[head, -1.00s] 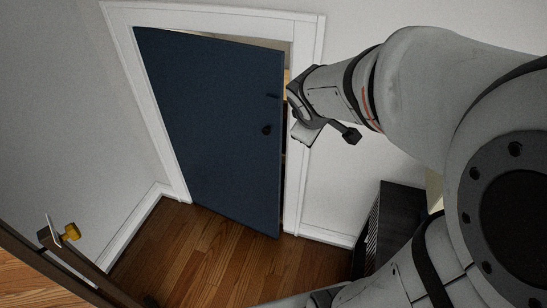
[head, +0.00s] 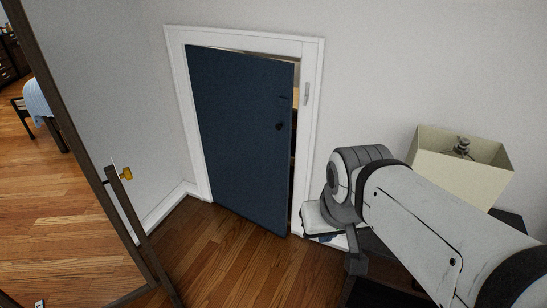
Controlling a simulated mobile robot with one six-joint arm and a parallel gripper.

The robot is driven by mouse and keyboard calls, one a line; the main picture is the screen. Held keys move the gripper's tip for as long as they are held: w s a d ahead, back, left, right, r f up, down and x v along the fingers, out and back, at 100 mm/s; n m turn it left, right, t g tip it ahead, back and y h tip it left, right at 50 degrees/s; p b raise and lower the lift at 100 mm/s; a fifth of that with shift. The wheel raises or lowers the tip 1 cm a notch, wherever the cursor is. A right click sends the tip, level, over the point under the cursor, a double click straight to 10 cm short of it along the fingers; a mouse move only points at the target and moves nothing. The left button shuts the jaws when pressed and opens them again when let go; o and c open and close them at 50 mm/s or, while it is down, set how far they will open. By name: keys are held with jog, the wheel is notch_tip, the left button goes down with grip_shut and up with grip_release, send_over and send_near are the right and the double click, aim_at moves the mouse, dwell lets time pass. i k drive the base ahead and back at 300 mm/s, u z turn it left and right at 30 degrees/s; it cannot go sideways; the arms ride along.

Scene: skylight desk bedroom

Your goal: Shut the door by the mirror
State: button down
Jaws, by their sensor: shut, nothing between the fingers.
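The dark blue door (head: 240,140) stands ajar in a white frame (head: 313,125) set in the far wall. A dark gap shows along its right edge, with a lighter interior at the top. A small black knob (head: 279,126) sits near that right edge. The mirror (head: 80,160) stands at the left in a dark frame. My gripper (head: 322,222) is to the right of the door's lower right corner in the picture, shut and empty. Its fingers are mostly hidden by its own body, and I cannot tell whether it touches anything.
A lamp with a cream shade (head: 462,165) stands at the right on a dark piece of furniture (head: 512,222), partly behind my arm. A brass-coloured knob (head: 125,173) is on the mirror's stand. Wooden floor (head: 225,265) is clear in front of the door.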

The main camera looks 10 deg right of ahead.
aim_at(244, 103)
jog(key=u, duration=0.6)
jog(key=i, duration=1.1)
jog(key=z, duration=0.4)
jog(key=i, duration=0.75)
jog(key=z, duration=0.7)
